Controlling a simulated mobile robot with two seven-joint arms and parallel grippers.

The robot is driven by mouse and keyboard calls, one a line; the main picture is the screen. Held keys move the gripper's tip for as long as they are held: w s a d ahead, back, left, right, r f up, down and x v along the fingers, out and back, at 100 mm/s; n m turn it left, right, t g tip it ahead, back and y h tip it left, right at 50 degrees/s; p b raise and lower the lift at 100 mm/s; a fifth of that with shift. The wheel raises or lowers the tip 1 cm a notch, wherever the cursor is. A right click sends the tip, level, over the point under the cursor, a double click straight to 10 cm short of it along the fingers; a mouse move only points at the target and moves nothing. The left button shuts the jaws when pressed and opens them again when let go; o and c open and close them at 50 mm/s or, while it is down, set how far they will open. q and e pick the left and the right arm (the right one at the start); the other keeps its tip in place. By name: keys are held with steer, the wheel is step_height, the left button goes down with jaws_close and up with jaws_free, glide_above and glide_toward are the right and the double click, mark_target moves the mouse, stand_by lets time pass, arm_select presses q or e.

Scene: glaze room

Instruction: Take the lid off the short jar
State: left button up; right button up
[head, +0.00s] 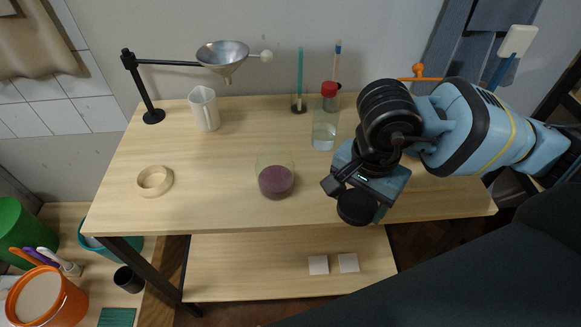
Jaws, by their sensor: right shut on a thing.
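The short jar (276,181) is clear glass with purple contents and stands near the middle of the table, close to its front half. Its top looks open, with no lid on it. My right gripper (365,197) is to the right of the jar, apart from it, over the table's front edge. It is shut on a dark round thing (356,208) that looks like a lid; its fingertips are mostly hidden. A green edge shows beside it. My left gripper is out of view.
A white pitcher (204,109), a wooden ring (155,181), a funnel on a stand (223,56) and a brush holder (299,103) are on the table. The front left is clear.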

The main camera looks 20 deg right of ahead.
glide_above(309, 171)
steer(key=s, duration=0.2)
steer(key=shift+w+d+f+p, duration=0.15)
steer(key=shift+f+p, duration=0.2)
steer(key=shift+f, duration=0.25)
steer(key=shift+w+f, duration=0.1)
steer(key=shift+w, duration=0.45)
steer(key=shift+w, duration=0.1)
steer(key=shift+w+a, duration=0.2)
steer(key=shift+w, duration=0.05)
step_height(309, 171, down, 4)
steer(key=shift+r, duration=0.25)
steer(key=shift+f, duration=0.15)
